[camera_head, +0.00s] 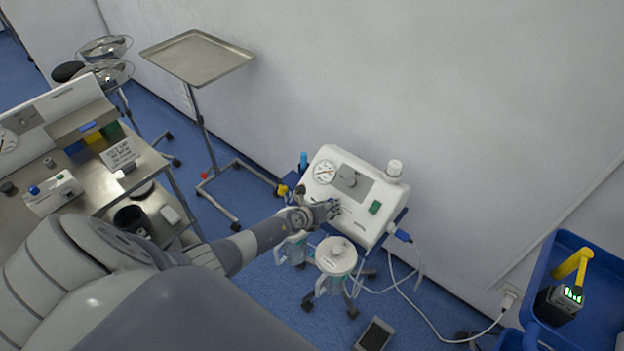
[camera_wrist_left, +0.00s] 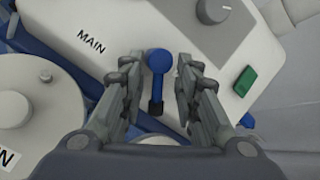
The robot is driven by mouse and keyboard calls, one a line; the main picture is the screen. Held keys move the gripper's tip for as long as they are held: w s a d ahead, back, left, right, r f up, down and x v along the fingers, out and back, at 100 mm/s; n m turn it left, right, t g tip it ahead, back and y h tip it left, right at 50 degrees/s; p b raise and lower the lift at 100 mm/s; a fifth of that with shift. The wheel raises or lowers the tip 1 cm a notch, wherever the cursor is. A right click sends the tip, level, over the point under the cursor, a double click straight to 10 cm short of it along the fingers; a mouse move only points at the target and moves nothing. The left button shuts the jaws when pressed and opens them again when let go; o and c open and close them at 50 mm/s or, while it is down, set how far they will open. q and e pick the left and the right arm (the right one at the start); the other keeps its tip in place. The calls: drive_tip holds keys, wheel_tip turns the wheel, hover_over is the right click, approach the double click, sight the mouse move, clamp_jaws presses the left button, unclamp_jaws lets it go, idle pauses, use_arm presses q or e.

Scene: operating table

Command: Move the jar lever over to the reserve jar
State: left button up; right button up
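The white suction unit (camera_head: 352,192) stands by the wall and has a gauge, a knob and a green switch. Its blue jar lever (camera_wrist_left: 158,64) shows in the left wrist view on the white front, right of the printed word MAIN. My left gripper (camera_head: 333,209) is at the unit's front. In the left wrist view the open fingers (camera_wrist_left: 158,75) are on either side of the lever, with a gap visible on each side. One white-lidded jar (camera_head: 337,254) stands below the unit; a second jar (camera_head: 291,250) is partly hidden by my arm. No RESERVE label is readable. My right gripper is not in view.
A steel tray stand (camera_head: 198,57) is at the back left. A metal workbench (camera_head: 85,180) with equipment is at the left. A blue cart (camera_head: 597,305) holding a yellow-handled device is at the right. Cables trail from the unit to a wall socket (camera_head: 508,299).

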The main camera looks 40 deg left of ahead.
use_arm(q)
drive_tip(key=s+a, duration=0.1)
drive_tip(key=s, duration=1.1)
drive_tip(key=shift+s+r, duration=0.3)
drive_tip(key=shift+s, duration=0.05)
drive_tip(key=s+d+f+n+g+y+b, duration=0.1)
drive_tip(key=s+d+f+n+g+b, duration=0.1)
drive_tip(key=s+f+n, duration=0.7)
drive_tip(key=s+d+f+n+g+b, duration=0.1)
drive_tip(key=s+d+f+n+b, duration=0.1)
drive_tip(key=s+f+n, duration=0.7)
drive_tip(key=s+d+f+n+g+b, duration=0.1)
drive_tip(key=s+d+f+n+g, duration=0.2)
drive_tip(key=s+f, duration=0.4)
drive_tip(key=s+d+f+n+g+b, duration=0.2)
drive_tip(key=s+d+f+n+g, duration=0.2)
drive_tip(key=s, duration=1.1)
wheel_tip(320, 180, down, 4)
drive_tip(key=shift+s+d+f+n, duration=0.25)
drive_tip(key=shift+s+n, duration=0.1)
drive_tip(key=shift+n, duration=0.65)
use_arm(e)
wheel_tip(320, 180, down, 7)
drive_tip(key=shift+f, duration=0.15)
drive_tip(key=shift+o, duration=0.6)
